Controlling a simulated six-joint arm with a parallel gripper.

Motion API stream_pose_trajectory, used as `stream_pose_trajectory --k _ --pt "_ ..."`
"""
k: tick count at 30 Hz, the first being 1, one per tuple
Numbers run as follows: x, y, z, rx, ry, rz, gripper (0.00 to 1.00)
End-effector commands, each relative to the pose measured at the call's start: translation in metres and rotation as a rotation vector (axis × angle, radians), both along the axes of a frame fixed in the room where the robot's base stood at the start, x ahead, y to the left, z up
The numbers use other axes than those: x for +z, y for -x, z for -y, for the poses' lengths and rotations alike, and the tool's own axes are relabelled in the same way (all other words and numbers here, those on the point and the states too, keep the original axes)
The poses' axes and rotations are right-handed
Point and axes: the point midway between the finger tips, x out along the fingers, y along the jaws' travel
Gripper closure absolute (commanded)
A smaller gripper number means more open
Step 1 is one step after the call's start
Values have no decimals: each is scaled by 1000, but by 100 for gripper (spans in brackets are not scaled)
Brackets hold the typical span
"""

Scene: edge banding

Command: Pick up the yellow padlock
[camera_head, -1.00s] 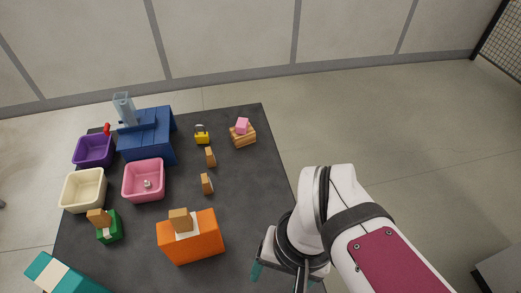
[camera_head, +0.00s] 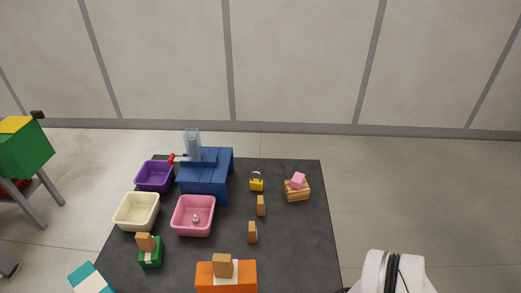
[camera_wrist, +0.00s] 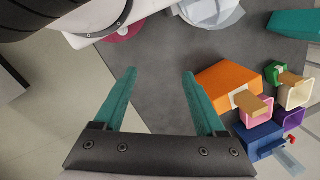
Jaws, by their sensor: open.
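The yellow padlock (camera_head: 257,184) stands on the dark table near its far side in the head view, with its grey shackle up. It is between the blue machine and a small wooden crate. I cannot make it out in the wrist view. My gripper (camera_wrist: 158,74) shows in the wrist view with two teal fingers wide apart and nothing between them. In the head view the gripper is out of the picture; only part of my white arm shows at the bottom right, well away from the padlock.
The blue machine (camera_head: 205,176) stands left of the padlock, and the wooden crate (camera_head: 297,194) with a pink block is to its right. Small tan blocks (camera_head: 261,206) stand in front. Pink (camera_head: 192,230), cream (camera_head: 136,224) and purple bins are at left. An orange box (camera_head: 226,281) is nearer.

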Motion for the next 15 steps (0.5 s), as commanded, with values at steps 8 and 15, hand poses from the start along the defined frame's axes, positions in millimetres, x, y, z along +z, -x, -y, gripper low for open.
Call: stream_pose_trajectory --k 8,15 --pt "0 0 0 0 0 0 25" --pt "-2 -10 13 111 78 -21 25"
